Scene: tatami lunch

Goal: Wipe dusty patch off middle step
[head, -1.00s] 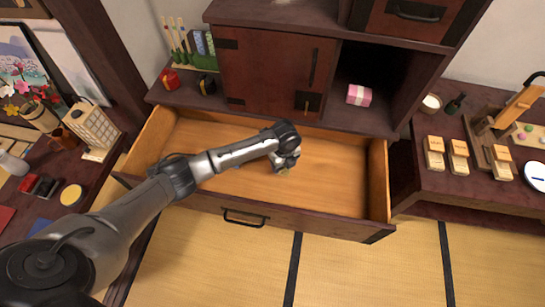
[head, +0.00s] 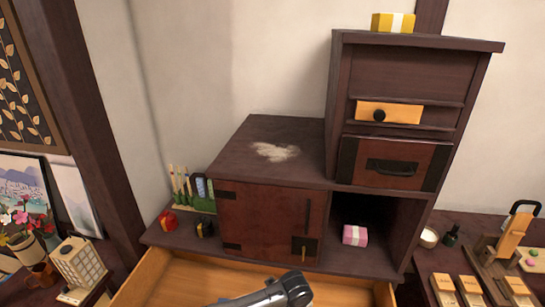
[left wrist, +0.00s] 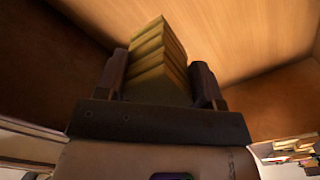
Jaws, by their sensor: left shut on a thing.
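A pale, irregular dusty patch (head: 277,152) lies on the dark top of the middle step (head: 240,165) of the stepped chest, beside the taller block. My left gripper (left wrist: 160,80) is shut on a folded, layered olive-yellow cloth (left wrist: 158,62) in the left wrist view, with bare wood around it. In the head view my left arm shows only at the bottom edge, over the open drawer (head: 190,285), well below the patch. The fingers and cloth are hidden there. My right gripper is not in view.
The tall block (head: 405,105) rises right of the patch, with a yellow box (head: 393,22) on top. A pink box (head: 355,235) sits in the open niche. Small red (head: 168,220) and black (head: 205,228) items stand left of the cabinet door (head: 265,220). The middle step's top is otherwise clear.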

